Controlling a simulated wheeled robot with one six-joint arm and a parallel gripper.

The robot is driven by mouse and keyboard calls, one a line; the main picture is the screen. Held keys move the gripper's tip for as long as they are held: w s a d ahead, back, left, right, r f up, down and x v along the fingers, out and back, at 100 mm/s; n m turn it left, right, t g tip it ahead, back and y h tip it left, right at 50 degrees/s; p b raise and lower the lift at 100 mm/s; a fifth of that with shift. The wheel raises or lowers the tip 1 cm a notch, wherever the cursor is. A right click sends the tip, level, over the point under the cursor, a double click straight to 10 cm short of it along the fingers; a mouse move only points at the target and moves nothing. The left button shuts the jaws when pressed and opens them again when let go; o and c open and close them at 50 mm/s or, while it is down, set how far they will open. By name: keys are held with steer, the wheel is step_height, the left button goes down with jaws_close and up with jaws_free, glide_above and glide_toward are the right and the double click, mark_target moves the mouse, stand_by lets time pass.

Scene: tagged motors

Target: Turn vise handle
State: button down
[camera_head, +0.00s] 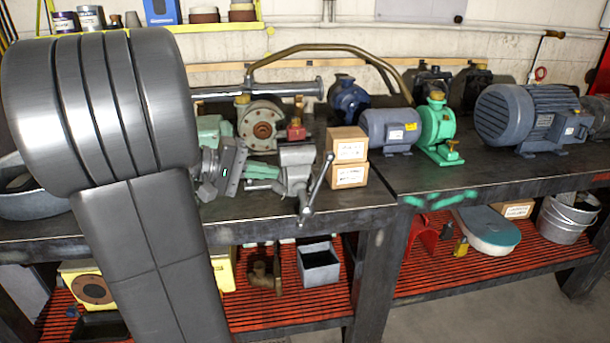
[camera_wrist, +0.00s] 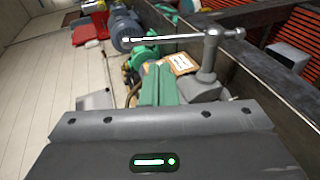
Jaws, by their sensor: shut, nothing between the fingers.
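The vise (camera_head: 298,157) is grey metal and stands at the front edge of the bench; it also shows in the wrist view (camera_wrist: 205,88). Its handle (camera_head: 317,185) is a thin silver bar with knobbed ends, slanting from upper right to lower left. In the wrist view the handle (camera_wrist: 170,38) lies nearly level across the top. My gripper (camera_head: 277,172) has green fingers that point right at the vise body, left of the handle. In the wrist view the fingers (camera_wrist: 158,70) are shut together and empty. I cannot tell whether they touch the vise.
Two stacked cardboard boxes (camera_head: 348,160) stand right of the vise. A blue-grey motor (camera_head: 388,130) and a green pump (camera_head: 437,125) are farther right. A flanged pump (camera_head: 261,127) stands behind the vise. The floor in front of the bench looks clear at lower right.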

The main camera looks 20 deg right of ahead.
steer(key=x, duration=0.9)
steer(key=shift+d+p, duration=0.3)
steer(key=shift+p, duration=0.1)
